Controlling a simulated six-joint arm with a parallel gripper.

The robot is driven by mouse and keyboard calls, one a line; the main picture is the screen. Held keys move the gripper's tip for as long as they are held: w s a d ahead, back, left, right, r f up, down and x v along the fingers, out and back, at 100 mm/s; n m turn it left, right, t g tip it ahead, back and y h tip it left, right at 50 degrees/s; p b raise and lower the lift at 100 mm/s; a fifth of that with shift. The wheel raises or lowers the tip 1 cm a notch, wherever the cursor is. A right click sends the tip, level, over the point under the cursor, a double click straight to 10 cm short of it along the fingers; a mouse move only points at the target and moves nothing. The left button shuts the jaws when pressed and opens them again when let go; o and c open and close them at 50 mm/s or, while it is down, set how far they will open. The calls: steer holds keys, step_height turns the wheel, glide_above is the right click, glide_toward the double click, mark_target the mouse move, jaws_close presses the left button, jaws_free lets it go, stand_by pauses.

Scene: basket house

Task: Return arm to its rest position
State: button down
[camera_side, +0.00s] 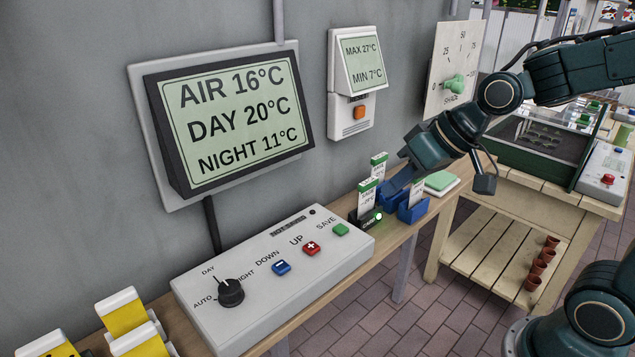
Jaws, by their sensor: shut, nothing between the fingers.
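My arm reaches in from the right. My gripper (392,187) points down and to the left, low over the small card holders on the wooden shelf. Its fingers are shut and empty. They overlap a blue holder in this view, so I cannot tell whether they touch it. White cards with green tops stand around it: one card (366,198) in front to the left, one card (379,166) behind, and one card (417,194) to the right in a blue holder (413,212).
The control box (264,290) with knob and coloured buttons fills the shelf left of my gripper. A screen (236,118), thermometer unit (353,82) and dial board (453,66) hang on the wall. A green-topped block (440,182) lies to the right. A wooden bench (533,192) stands beyond.

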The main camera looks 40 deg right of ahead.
steer(key=s+d+r+h, duration=0.1)
steer(key=s+d, duration=0.1)
steer(key=s, duration=0.5)
steer(key=s+d+r+g+h, duration=0.1)
steer(key=s+d, duration=0.1)
steer(key=s, duration=0.5)
steer(key=shift+r+h, duration=0.35)
steer(key=shift+h, duration=0.05)
steer(key=shift+d, duration=0.1)
